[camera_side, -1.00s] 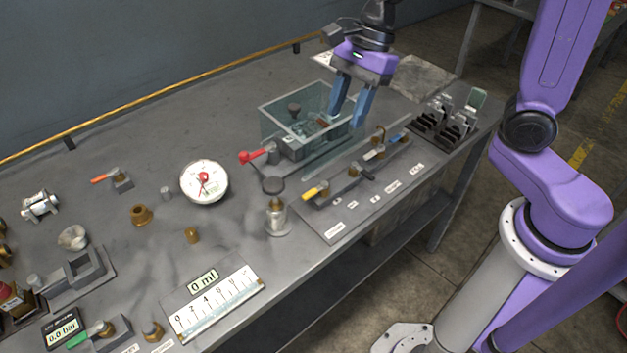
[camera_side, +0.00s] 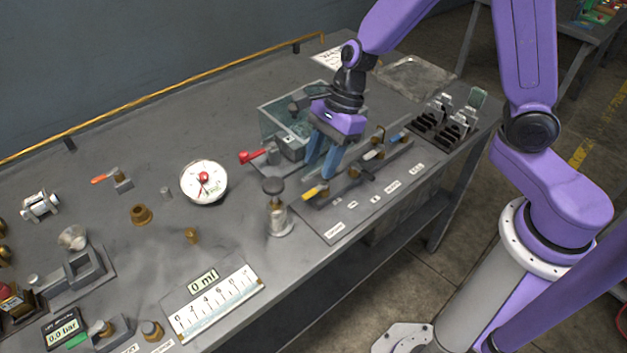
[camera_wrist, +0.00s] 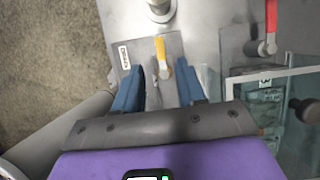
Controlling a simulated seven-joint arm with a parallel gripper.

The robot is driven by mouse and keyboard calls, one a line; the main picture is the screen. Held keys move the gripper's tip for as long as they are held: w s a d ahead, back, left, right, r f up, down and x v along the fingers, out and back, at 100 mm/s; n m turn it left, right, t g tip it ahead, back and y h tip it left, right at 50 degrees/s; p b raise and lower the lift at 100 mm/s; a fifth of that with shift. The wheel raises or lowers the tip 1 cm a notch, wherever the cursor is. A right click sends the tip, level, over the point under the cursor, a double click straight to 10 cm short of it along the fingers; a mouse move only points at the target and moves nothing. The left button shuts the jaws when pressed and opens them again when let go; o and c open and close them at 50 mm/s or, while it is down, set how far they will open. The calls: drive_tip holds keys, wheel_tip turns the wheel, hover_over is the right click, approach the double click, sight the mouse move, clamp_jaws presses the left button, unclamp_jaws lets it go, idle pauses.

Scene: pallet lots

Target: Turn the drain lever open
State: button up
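A row of small levers sits on the labelled grey panel (camera_side: 345,222) in the side view. The yellow-handled lever (camera_side: 313,191) is at its left end, with white (camera_side: 373,154) and blue (camera_side: 398,137) handles further right. The labels are too small to read, so I cannot tell which lever is the drain. My gripper (camera_side: 318,172) points down, just behind and above the yellow lever. In the wrist view the fingers (camera_wrist: 160,72) are apart, and the yellow handle (camera_wrist: 161,48) shows ahead between their tips. I see no contact with it.
A clear tank (camera_side: 275,123) stands close behind my gripper, with a red lever (camera_side: 252,156) at its left front. A black-knobbed metal post (camera_side: 277,211) stands left of the panel. A round gauge (camera_side: 204,182) is further left.

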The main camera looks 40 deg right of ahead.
sight(310, 193)
drive_tip(key=shift+x, duration=2.95)
drive_tip(key=shift+c, duration=0.3)
clamp_jaws()
